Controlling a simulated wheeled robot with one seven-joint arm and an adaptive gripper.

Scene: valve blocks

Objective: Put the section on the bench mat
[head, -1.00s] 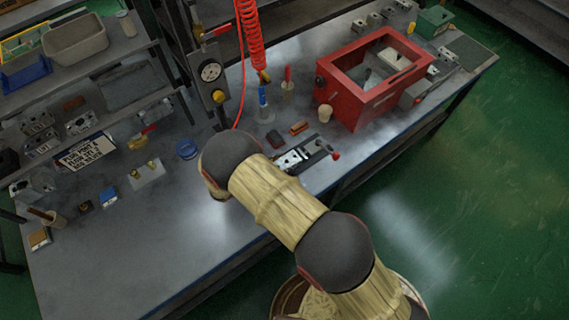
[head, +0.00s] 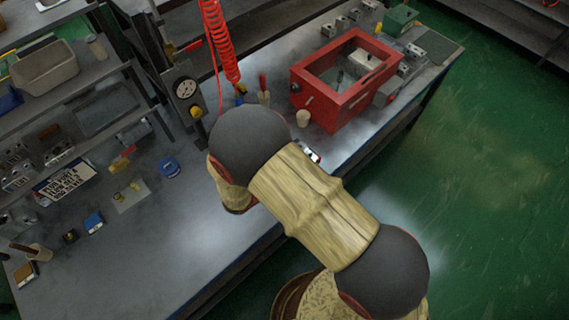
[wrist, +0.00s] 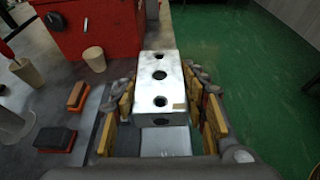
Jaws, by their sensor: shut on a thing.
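The section, a silver metal block with several dark holes (wrist: 160,85), is between the fingers of my gripper (wrist: 160,118) in the wrist view. The fingers have yellowish pads that press on its two sides. A paler flat metal surface (wrist: 165,142) shows below the block. In the head view my arm hides the gripper; only a small bright metal bit (head: 312,156) shows beside the arm. A dark grey mat (head: 443,51) lies at the far right end of the bench, probably the bench mat.
A red open-topped box (head: 345,80) stands on the bench between my arm and the mat. A tan cup (wrist: 94,59) stands near it. Brown and black small blocks (wrist: 76,95) lie left of the gripper. Several metal blocks (head: 415,52) stand behind the box.

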